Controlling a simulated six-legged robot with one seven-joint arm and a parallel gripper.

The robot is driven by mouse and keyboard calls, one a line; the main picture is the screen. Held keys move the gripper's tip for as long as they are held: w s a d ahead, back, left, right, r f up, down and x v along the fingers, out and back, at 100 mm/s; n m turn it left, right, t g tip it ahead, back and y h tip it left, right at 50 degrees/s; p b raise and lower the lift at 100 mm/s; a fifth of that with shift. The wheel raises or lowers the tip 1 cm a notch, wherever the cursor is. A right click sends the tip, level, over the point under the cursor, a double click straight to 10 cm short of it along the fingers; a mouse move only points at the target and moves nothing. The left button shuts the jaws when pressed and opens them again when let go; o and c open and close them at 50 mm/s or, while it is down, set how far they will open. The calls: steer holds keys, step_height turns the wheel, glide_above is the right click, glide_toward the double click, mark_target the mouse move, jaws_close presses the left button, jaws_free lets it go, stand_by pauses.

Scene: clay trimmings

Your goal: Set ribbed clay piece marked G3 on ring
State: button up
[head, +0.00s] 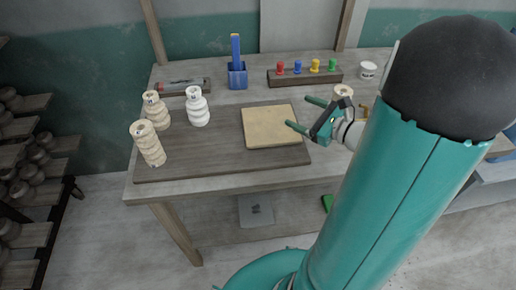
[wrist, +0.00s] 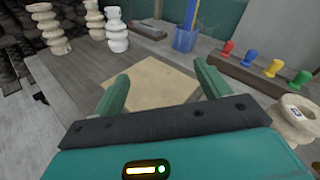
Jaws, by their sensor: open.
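Two beige ribbed clay pieces (head: 155,110) (head: 148,145) and a whiter ribbed piece (head: 197,107) stand upright at the left of the table. They also show at upper left in the wrist view, the whiter one (wrist: 116,32) rightmost. Another pale clay piece (head: 343,91) stands behind my gripper; in the wrist view it is at the right edge (wrist: 290,120). Small tags show, but I cannot read which is G3. I cannot make out a ring. My gripper (head: 299,112) is open and empty above the right side of a tan square board (head: 270,127).
A dark mat (head: 215,150) lies under the board. A blue holder (head: 237,76), a rack with coloured knobs (head: 305,78), a tool tray (head: 183,86) and a white tub (head: 368,71) line the back. My arm hides the table's right side.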

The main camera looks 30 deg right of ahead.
steer(key=s+a+r+n+g+y, duration=0.1)
steer(key=s+a+n+g, duration=0.2)
steer(key=a+n+g, duration=0.35)
steer(key=s+a+r+n+g+y, duration=0.1)
steer(key=s+a+n+g+y, duration=0.15)
steer(key=a+n, duration=0.75)
steer(key=s+a+r+n+h, duration=0.4)
steer(key=s+r+n+h, duration=0.2)
steer(key=n+h, duration=0.3)
steer(key=s+n, duration=0.1)
steer(key=n, duration=0.2)
steer(key=shift+a+g, duration=0.25)
steer(key=shift+g, duration=0.05)
steer(key=shift+d, duration=0.2)
